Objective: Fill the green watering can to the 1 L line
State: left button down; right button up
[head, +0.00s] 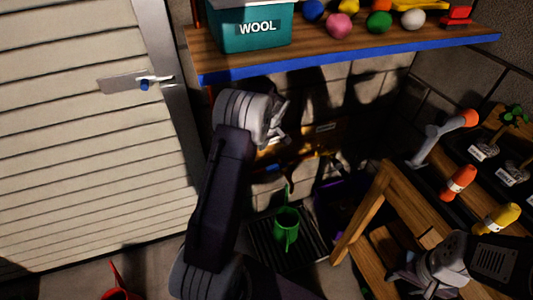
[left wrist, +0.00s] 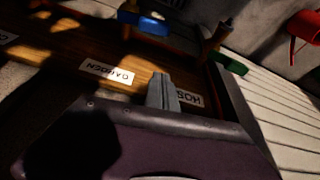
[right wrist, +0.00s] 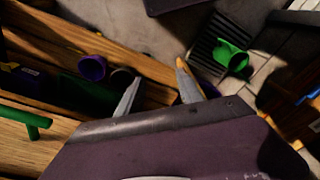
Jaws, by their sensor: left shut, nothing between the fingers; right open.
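The green watering can (head: 286,224) stands on a dark slatted grate (head: 262,250) on the floor. It also shows in the right wrist view (right wrist: 231,57). Its fill line and water level cannot be made out. My left gripper (head: 282,113) is up at the wooden valve board (head: 318,138), above the can. In the left wrist view its fingers (left wrist: 161,76) are shut and empty, partly over the HOSE label (left wrist: 188,99). A GARDEN label (left wrist: 107,71), a blue handle (left wrist: 146,23) and a green handle (left wrist: 228,63) are near. My right gripper (right wrist: 158,70) is open and empty, beside the wooden rack.
A wooden shelf (head: 350,47) with a teal WOOL box (head: 255,28) and coloured balls overhangs the board. The wooden rack (head: 362,212) with tools stands at the right. A red can (head: 118,292) is on the floor at lower left, by the slatted door (head: 80,150).

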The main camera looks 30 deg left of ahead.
pick_arm(q)
notch_tip(320, 180, down, 8)
jog(key=d+b, duration=0.1)
jog(key=b, duration=0.2)
jog(key=shift+s+f+b, duration=0.15)
jog(key=shift+s+b, duration=0.1)
jog(key=shift+b, duration=0.15)
